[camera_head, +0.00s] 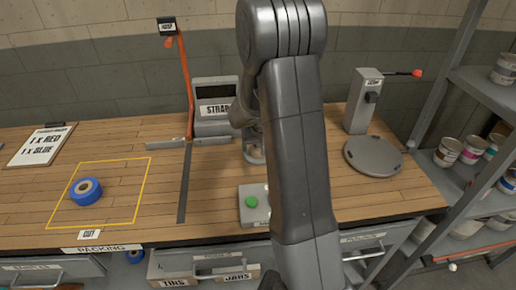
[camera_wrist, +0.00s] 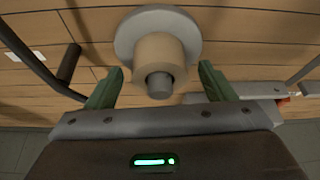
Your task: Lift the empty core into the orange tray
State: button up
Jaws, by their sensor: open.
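In the wrist view, a tan, empty-looking core (camera_wrist: 158,55) sits on a grey spindle post (camera_wrist: 158,85) against a round grey disc (camera_wrist: 124,38). My gripper (camera_wrist: 160,76) is open, with one green finger on each side of the core and post. Gaps show on both sides, so the fingers do not appear to touch the core. In the head view, my arm covers most of this spot and I cannot make out the core or the fingertips. I see no orange tray in either view.
A blue tape roll (camera_head: 87,191) lies inside a yellow outline at left. A grey strap machine (camera_head: 214,105), a box with a green button (camera_head: 253,204) and a round grey plate (camera_head: 373,156) stand around my arm. A shelf with several cans (camera_head: 449,151) is at right.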

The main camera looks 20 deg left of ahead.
jog(key=shift+w+a+f, duration=0.1)
jog(key=shift+f, duration=0.25)
jog(key=c, duration=1)
jog(key=shift+c, duration=0.2)
